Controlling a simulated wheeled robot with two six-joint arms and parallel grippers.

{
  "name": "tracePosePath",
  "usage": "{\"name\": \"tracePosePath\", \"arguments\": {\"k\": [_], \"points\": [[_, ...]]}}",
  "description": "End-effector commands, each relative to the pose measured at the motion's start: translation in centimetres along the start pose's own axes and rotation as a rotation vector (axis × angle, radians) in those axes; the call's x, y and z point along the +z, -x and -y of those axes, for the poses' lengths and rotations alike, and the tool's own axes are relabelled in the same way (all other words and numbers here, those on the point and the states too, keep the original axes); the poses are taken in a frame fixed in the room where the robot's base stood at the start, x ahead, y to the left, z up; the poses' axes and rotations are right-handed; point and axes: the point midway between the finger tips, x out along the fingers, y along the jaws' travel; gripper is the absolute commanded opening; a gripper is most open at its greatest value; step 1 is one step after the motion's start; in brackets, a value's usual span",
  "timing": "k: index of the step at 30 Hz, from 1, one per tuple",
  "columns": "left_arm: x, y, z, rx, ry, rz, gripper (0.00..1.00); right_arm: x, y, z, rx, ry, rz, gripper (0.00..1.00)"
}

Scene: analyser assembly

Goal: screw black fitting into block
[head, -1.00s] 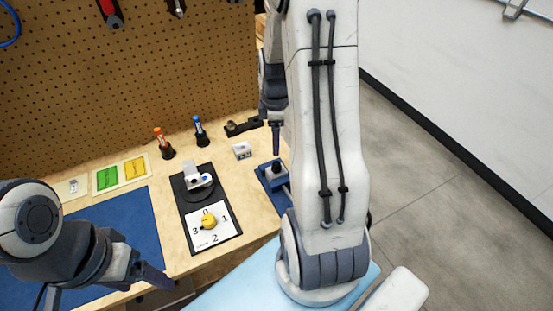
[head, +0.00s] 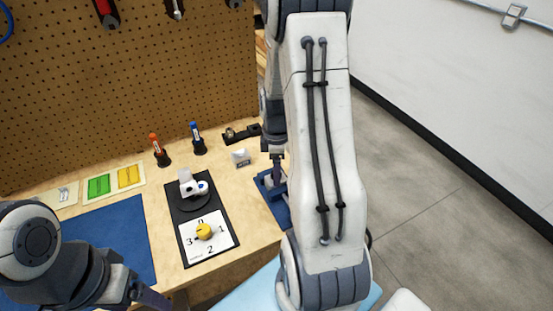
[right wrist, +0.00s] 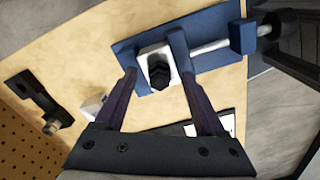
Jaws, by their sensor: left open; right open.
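In the right wrist view the black fitting (right wrist: 159,74) stands on the white block (right wrist: 146,52), seen from above. The block is clamped in a blue vise (right wrist: 208,22) with a metal screw bar. My right gripper (right wrist: 157,77) is open, its two fingers on either side of the fitting with gaps showing. In the head view my right gripper (head: 277,170) hangs over the vise (head: 279,211), and the fitting is hidden there. My left gripper (head: 150,298) is open and empty at the lower left, partly cut off by the frame edge.
A black board (head: 217,254) with a yellow knob (head: 204,231) and a white device (head: 187,187) lies left of the vise. A small white block (head: 240,158), a black holder (head: 242,134) and orange and blue pens (head: 196,136) stand behind. A blue mat (head: 120,235) lies left.

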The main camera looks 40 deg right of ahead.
Motion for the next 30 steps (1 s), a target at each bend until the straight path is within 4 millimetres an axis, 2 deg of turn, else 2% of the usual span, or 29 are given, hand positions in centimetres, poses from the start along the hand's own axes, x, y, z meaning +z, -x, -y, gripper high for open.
{"name": "tracePosePath", "arguments": {"k": [4,12,14,15,18,23,30], "points": [[0.0,-0.1,0.0,0.000,0.000,0.000,0.77,0.0,-0.8,0.0,0.000,0.000,0.000,0.72],[0.0,-0.1,0.0,0.000,0.000,0.000,0.77,0.0,-0.9,0.0,0.001,0.000,0.000,0.72],[0.0,-0.1,0.0,0.000,0.000,0.000,0.77,0.0,-0.9,0.0,0.001,0.000,0.000,0.49],[0.0,-0.1,0.0,0.000,0.000,0.000,0.77,0.0,-0.9,0.0,0.001,0.000,0.000,0.34],[0.0,-0.1,0.0,0.000,0.000,0.000,0.77,0.0,-0.9,0.0,0.001,0.000,0.000,0.00],[0.0,0.1,0.0,0.000,0.000,0.000,0.77,0.0,-0.8,0.0,0.000,-0.030,0.000,0.00],[0.0,0.9,-0.1,0.000,0.000,0.000,0.77,0.0,-0.8,0.0,0.000,-0.300,0.000,0.00]]}}
